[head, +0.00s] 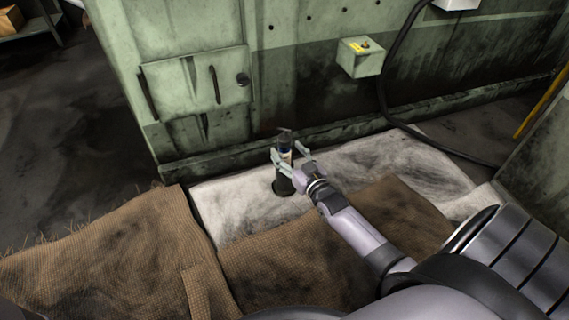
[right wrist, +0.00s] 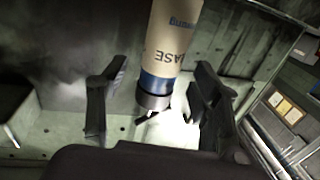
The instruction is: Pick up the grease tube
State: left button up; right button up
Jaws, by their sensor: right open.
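The grease tube (head: 286,158) stands roughly upright by the foot of the green machine, with a dark lower end at the white cloth. In the right wrist view the tube (right wrist: 172,45) is cream with dark lettering, a blue band and a grey-black end piece. My right gripper (head: 291,152) reaches to it from the lower right, with its fingers spread on either side of the tube. In the right wrist view the gripper (right wrist: 155,95) is open, with visible gaps beside the tube's end. My left gripper is not in view.
The green machine (head: 195,65) rises close behind the tube. A small box (head: 360,62) and a black hose (head: 387,75) are on its right part. Brown sacking (head: 120,245) and white cloth (head: 225,205) cover the floor. Bare floor shows at left.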

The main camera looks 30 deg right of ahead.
jog(key=shift+w+d+b, duration=0.15)
jog(key=shift+w+b, duration=0.45)
jog(key=shift+w, duration=0.7)
grip_shut()
